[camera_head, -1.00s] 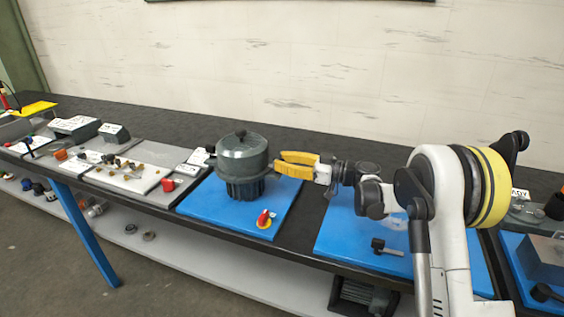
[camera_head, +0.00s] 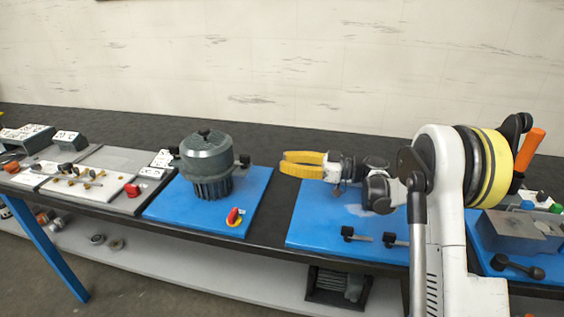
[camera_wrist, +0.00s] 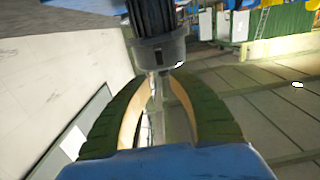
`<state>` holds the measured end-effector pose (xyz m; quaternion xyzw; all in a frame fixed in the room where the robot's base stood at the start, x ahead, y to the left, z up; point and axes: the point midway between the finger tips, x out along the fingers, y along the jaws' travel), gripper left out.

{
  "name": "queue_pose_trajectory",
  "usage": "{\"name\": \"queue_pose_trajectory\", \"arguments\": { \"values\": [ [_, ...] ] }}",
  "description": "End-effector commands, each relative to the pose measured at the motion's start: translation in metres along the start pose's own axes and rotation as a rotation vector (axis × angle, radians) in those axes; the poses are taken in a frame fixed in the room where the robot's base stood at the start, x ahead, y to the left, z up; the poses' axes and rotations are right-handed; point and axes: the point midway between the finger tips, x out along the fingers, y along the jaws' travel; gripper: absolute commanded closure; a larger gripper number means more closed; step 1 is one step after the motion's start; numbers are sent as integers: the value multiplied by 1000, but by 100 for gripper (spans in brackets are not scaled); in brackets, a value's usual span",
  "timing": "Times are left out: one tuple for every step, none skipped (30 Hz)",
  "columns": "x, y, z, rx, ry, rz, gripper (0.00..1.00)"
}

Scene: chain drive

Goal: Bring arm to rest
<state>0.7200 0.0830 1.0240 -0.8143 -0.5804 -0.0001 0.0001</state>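My gripper (camera_head: 284,164) has yellow fingers and points left above the bench, to the right of a grey ribbed drum-shaped housing (camera_head: 207,158). A clear gap lies between the gripper and the housing. The fingers are apart with nothing between them; in the wrist view the gripper (camera_wrist: 158,78) shows two curved fingers with a narrow gap at the tips. My arm is folded, with its elbow at the right of the head view.
The housing stands on a blue mat (camera_head: 160,207) with a red and yellow switch (camera_head: 234,217). Another blue mat (camera_head: 300,230) lies below my arm, with black-knobbed pins. A grey block (camera_head: 515,232) is at the right. Trays with small parts are at the left.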

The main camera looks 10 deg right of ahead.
Motion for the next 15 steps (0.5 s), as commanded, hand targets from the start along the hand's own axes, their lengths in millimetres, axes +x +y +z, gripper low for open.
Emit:
{"name": "queue_pose_trajectory", "arguments": {
  "values": [
    [0,0,0,0,0,0,77],
    [0,0,0,0,0,0,77],
    [0,0,0,1,-1,0,77],
    [1,0,-1,3,-3,1,77],
    [1,-1,-2,8,-8,2,77],
    [2,-3,-4,19,-21,4,77],
    [4,-6,-6,32,-37,7,77],
    [5,-9,-9,51,-56,12,77],
    [8,-15,-13,81,-91,20,77],
    [9,-21,-17,109,-123,30,77],
    [10,-28,-21,140,-158,42,77],
    [12,-38,-25,185,-211,61,77],
    [12,-47,-28,218,-252,79,77],
    [11,-56,-31,253,-294,100,77],
    [9,-69,-34,297,-349,131,77]
  ]
}}
